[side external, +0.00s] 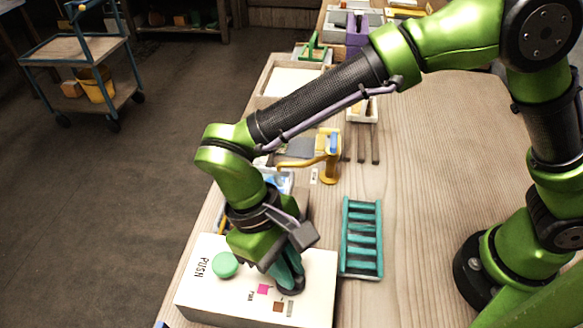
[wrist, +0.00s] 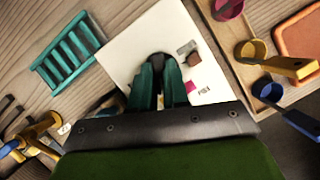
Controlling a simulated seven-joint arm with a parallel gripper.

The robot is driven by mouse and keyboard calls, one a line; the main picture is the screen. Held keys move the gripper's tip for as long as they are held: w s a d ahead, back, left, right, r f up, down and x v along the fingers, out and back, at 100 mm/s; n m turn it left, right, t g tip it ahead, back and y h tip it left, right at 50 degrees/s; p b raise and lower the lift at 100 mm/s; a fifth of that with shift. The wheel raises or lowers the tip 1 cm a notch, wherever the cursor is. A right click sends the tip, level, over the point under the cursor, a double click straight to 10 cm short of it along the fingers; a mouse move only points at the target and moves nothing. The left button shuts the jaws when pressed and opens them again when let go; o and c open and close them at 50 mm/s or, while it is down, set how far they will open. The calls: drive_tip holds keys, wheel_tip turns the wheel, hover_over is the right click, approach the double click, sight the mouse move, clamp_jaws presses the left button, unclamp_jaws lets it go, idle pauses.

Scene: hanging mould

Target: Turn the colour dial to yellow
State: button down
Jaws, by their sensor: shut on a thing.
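The colour dial (side external: 291,288) is a dark round knob on top of a white box (side external: 210,300). It also shows in the wrist view (wrist: 157,57). My gripper (side external: 286,278) points down with its teal fingers shut on the dial; in the wrist view the fingertips (wrist: 158,68) sit on either side of it. Which colour the dial points to, I cannot tell.
A round green button (side external: 224,264) beside the word PUSH is on the same box. A teal rack (side external: 361,238) stands just right of the box. A yellow tap-like thing (side external: 329,165) stands behind. Measuring scoops (wrist: 252,50) lie in a wooden tray. The table at right is clear.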

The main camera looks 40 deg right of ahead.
drive_tip(key=shift+w, duration=0.1)
drive_tip(key=c, duration=1.1)
unclamp_jaws()
drive_tip(key=shift+r, duration=0.1)
drive_tip(key=v, duration=1.6)
drive_tip(key=shift+r, duration=0.4)
